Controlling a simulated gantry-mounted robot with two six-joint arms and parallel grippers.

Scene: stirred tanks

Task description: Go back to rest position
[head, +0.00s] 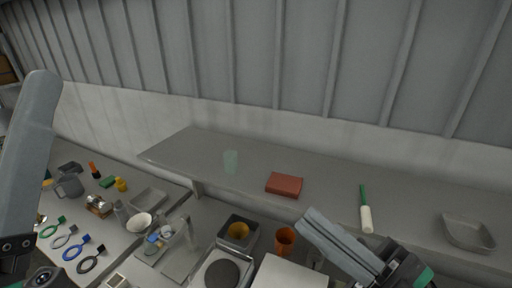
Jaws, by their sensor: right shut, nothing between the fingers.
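My right gripper (310,222) reaches in from the bottom right. Its long grey fingers are shut together with nothing between them. They point up and left, in front of the shelf's front edge in the picture.
A raised grey shelf (200,145) runs along the wall. Below are an orange cup (285,240), a white bowl (139,223) and several coloured rings.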

